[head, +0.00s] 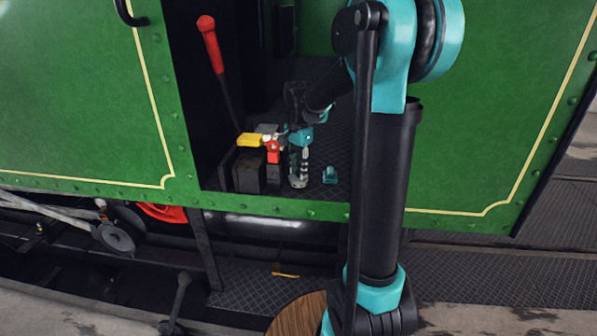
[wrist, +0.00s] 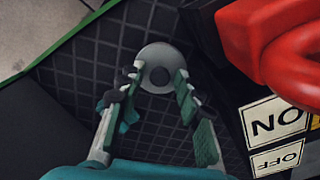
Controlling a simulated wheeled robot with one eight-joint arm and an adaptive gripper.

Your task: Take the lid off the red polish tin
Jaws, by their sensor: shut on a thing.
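My gripper (wrist: 157,80) points down, its fingers on either side of a round grey disc (wrist: 155,56) with a dark centre. The disc looks like a lid seen from above; I cannot tell whether a tin is beneath it. In the head view my gripper (head: 299,176) is low over the dark floor of the doorway, with a pale grey thing at its fingertips. I cannot make out a red polish tin for certain in either view.
A dark box with ON and OFF labels (wrist: 276,119) and a red handle (wrist: 300,60) stands close at the right of the wrist view. In the head view a yellow part (head: 249,139), a red-topped lever (head: 210,45) and a small teal thing (head: 329,175) are near.

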